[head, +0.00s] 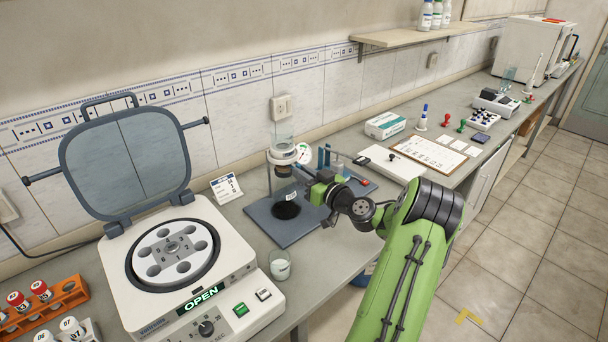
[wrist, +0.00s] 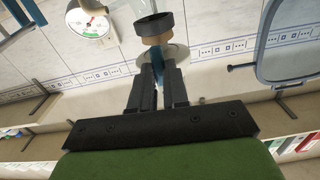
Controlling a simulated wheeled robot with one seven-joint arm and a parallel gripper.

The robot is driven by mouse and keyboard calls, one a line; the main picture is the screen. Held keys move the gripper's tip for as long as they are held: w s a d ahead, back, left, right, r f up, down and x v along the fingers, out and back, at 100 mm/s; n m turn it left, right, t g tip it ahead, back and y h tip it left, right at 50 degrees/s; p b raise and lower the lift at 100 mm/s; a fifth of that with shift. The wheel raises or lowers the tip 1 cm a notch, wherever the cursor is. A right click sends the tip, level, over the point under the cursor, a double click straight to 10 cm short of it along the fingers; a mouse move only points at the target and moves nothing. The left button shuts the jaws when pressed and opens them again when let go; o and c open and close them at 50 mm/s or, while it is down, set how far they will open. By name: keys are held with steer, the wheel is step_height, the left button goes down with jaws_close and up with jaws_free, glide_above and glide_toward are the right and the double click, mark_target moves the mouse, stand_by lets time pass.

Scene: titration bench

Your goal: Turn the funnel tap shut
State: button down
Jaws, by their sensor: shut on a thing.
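The separating funnel (head: 282,140) is a clear glass vessel in a pale ring on a stand with a dark base plate (head: 262,214). A dark collar and a labelled part show below the ring. My gripper (head: 318,188) reaches in from the right at the level of the funnel's lower part. In the wrist view, my gripper's fingers (wrist: 158,66) are close together and shut on the tap, which is mostly hidden between and behind them. A black round cap with a tan underside (wrist: 153,26) shows just beyond the fingertips. The tap's exact angle cannot be told.
A round dial (head: 302,153) is beside the funnel. An open-lidded centrifuge (head: 185,262) stands left of the stand, with a small beaker (head: 280,266) near its front corner. Blue-topped tubes (head: 326,160) and a white box (head: 385,125) are behind my gripper.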

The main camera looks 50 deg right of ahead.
steer(key=shift+d+f+m+p, duration=0.15)
steer(key=shift+m+p, duration=0.85)
steer(key=shift+m, duration=3.35)
steer(key=shift+d+f+m+p, duration=0.15)
steer(key=shift+m+p, duration=0.85)
steer(key=shift+m, duration=3.35)
steer(key=shift+a, duration=0.1)
steer(key=c, duration=1.1)
jaws_free()
steer(key=shift+s, duration=0.1)
steer(key=s, duration=0.5)
steer(key=s+a, duration=0.1)
steer(key=s, duration=0.4)
steer(key=s+b, duration=0.1)
steer(key=s, duration=0.4)
steer(key=shift+s+a, duration=0.3)
steer(key=shift+a, duration=0.05)
